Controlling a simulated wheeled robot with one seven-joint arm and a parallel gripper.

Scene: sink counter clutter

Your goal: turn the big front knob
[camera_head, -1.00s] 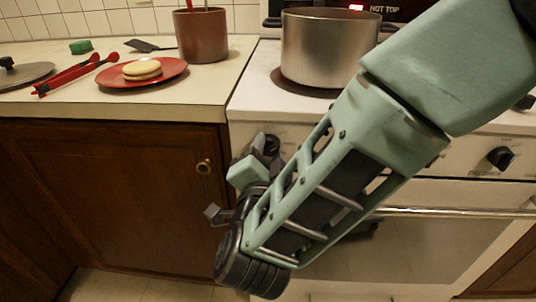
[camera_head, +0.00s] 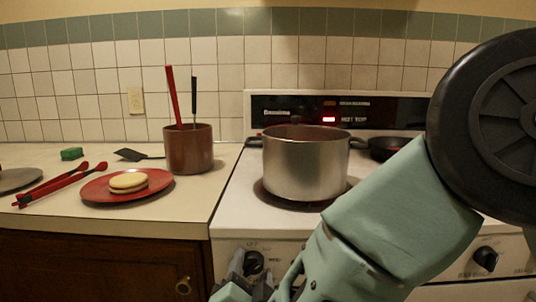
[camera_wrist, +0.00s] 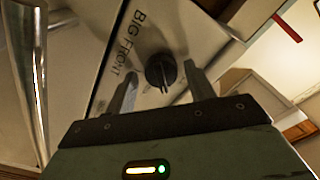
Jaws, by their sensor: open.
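The big front knob (camera_wrist: 160,70) is a round black knob on the white stove front, with the words BIG FRONT beside it in the wrist view. In the head view the knob (camera_head: 253,263) is at the left end of the stove's front panel, partly hidden by my gripper. My gripper (camera_wrist: 161,72) is open, one finger on each side of the knob in the wrist view. I cannot tell whether the fingers reach around the knob or stop short of it, and no contact is visible.
A steel pot (camera_head: 303,165) stands on the stove, with a dark pan (camera_head: 388,148) behind it. Another black knob (camera_head: 485,258) is at the right. The left counter holds a red plate (camera_head: 100,190) and a brown utensil pot (camera_head: 188,150). An oven handle (camera_wrist: 30,70) runs nearby.

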